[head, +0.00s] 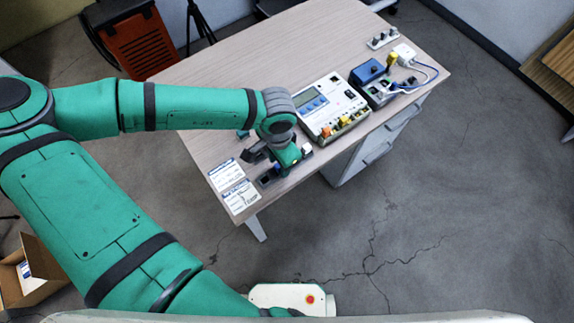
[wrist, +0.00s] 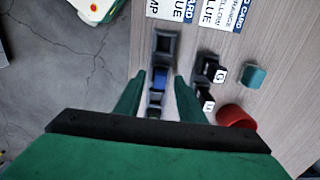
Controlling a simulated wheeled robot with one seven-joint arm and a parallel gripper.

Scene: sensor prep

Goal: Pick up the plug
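A small blue block, which looks like a plug (wrist: 160,79), sits in a narrow dark holder (wrist: 165,45) on the table in the wrist view. My gripper (wrist: 158,88) is open, with one green finger on each side of the holder's line. I cannot tell whether the fingers touch anything. In the head view my gripper (head: 270,163) is low over the table's near left part, and my wrist partly hides what is below it. Two black pieces with white lettered labels (wrist: 213,72) stand just right of the fingers.
A red round piece (wrist: 237,117) and a teal block (wrist: 254,76) lie to the right. Printed cards (head: 225,173) lie near the table's left edge. A white instrument with a screen (head: 328,106) and a blue device (head: 368,73) stand further right on the table (head: 240,65).

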